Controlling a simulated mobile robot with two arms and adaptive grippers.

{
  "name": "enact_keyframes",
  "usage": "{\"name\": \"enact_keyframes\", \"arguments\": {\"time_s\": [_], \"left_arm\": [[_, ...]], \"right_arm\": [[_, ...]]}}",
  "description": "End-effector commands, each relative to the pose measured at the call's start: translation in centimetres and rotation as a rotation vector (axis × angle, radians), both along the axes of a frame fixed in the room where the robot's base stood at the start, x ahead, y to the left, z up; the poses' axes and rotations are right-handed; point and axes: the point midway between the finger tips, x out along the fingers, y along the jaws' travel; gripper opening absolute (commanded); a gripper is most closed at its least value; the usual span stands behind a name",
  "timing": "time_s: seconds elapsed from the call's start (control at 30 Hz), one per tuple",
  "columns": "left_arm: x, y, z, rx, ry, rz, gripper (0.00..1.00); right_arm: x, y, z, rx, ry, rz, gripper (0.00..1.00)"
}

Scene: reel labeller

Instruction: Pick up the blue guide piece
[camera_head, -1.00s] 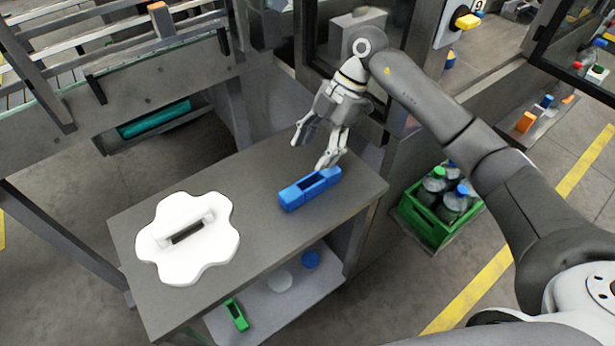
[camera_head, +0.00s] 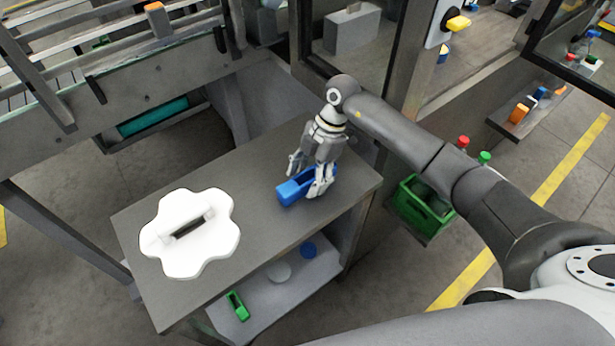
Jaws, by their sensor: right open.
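The blue guide piece (camera_head: 290,191) lies on the grey table top (camera_head: 262,222), near its right end. It is a long block with a hollow in its upper side. My right gripper (camera_head: 306,182) is open and points down over the piece, with one finger on its far side and one on its near side. The fingers hide the right part of the piece. I cannot tell whether they touch it. My left gripper does not show.
A white flower-shaped plate with a handle (camera_head: 222,249) lies on the table's left part. The lower shelf (camera_head: 262,297) holds a green piece (camera_head: 237,306), a white disc and a blue disc. A green bottle crate (camera_head: 419,212) stands right of the table.

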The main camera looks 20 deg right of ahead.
Motion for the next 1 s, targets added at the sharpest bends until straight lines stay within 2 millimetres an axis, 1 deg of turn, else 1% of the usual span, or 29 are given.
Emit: {"name": "enact_keyframes", "arguments": {"time_s": [0.23,0.27,0.67,1.0], "left_arm": [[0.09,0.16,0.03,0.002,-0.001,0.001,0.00],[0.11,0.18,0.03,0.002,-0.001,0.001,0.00],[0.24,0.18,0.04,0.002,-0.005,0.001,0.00],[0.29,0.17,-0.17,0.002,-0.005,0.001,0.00]], "right_arm": [[0.00,0.08,-0.26,0.001,-0.002,-0.001,0.61],[0.00,0.08,-0.26,0.001,-0.002,-0.001,0.58],[0.01,0.07,-0.21,0.001,-0.002,0.000,0.07],[0.06,0.09,0.14,0.001,-0.003,0.001,0.06]]}}
